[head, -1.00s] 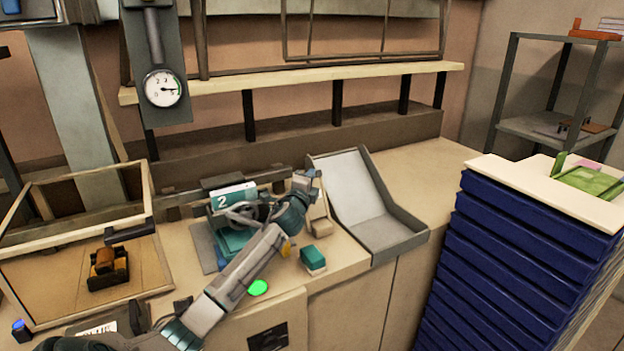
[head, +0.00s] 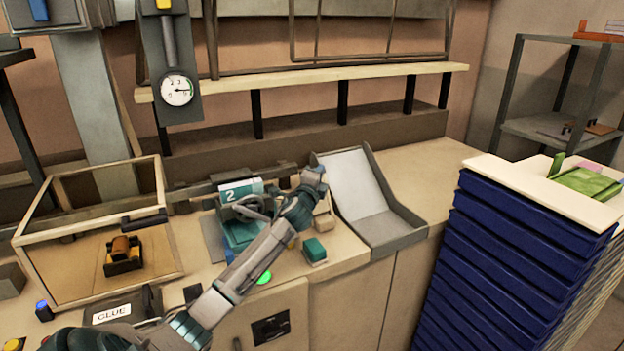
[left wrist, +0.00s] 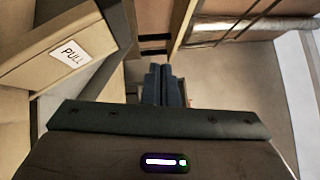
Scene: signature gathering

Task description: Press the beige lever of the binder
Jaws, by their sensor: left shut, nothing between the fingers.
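The binder is a teal machine (head: 240,232) on the counter, with a "2" on its upper part. A beige block-like part (head: 324,222) at its right side looks like the lever. My left gripper (head: 313,180) is at the binder's right side, just above and behind that beige part. In the left wrist view its fingers (left wrist: 163,85) are shut together with nothing between them. My forearm hides part of the binder. My right gripper is not seen.
A grey tray (head: 405,232) stands right of the binder, and a small teal-and-beige block (head: 314,250) lies in front. A stack of blue trays (head: 520,250) stands at right.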

